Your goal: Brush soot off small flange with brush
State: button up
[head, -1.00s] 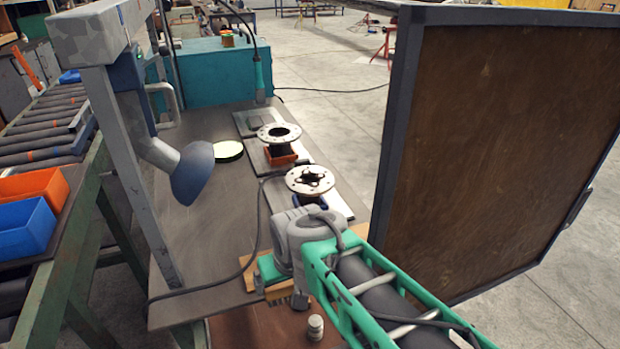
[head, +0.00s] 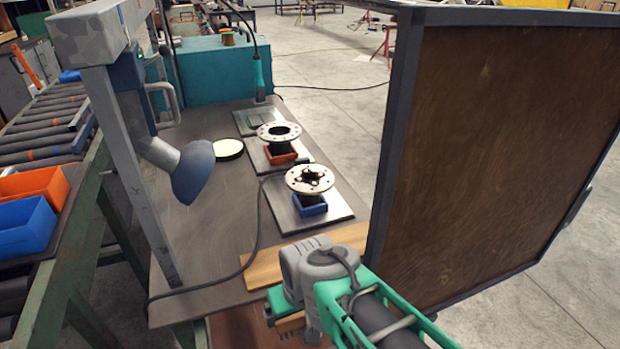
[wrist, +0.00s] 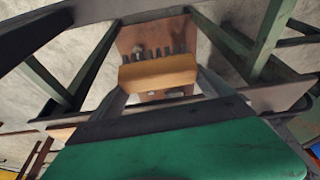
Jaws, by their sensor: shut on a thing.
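My gripper (wrist: 160,88) is shut on the brush (wrist: 158,72). In the wrist view the brush is a yellow wooden block with dark tufts along its far side. In the head view a tan edge of the brush (head: 290,323) shows under my green gripper, at the near end of the bench. The farther flange (head: 279,132) sits in an orange holder. I cannot tell which is the small one.
A wooden board (head: 275,266) lies across the bench's near end. A large brown framed panel (head: 500,150) stands close on the right. A lamp-like grey hood (head: 190,172) hangs at left, and a dark cable (head: 258,225) runs over the bench. The bench's left-middle is clear.

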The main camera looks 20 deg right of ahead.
aim_at(280, 274)
jog(key=shift+t, duration=0.5)
jog(key=shift+w+d+r+b, duration=0.1)
jog(key=shift+w+r+b, duration=0.3)
jog(key=shift+w, duration=1.05)
jog(key=shift+w+r+b, duration=0.25)
jog(key=shift+w+r, duration=0.3)
jog(key=shift+w, duration=0.95)
jog(key=shift+w+d+r+b, duration=0.1)
jog(key=shift+w+r+b, duration=0.3)
jog(key=shift+w, duration=1.05)
jog(key=shift+r, duration=0.15)
jog(key=shift+w+r, duration=0.1)
jog(key=shift+r+p, duration=0.35)
jog(key=shift+p, duration=0.05)
notch_tip(280, 274, up, 6)
jog(key=p, duration=0.4)
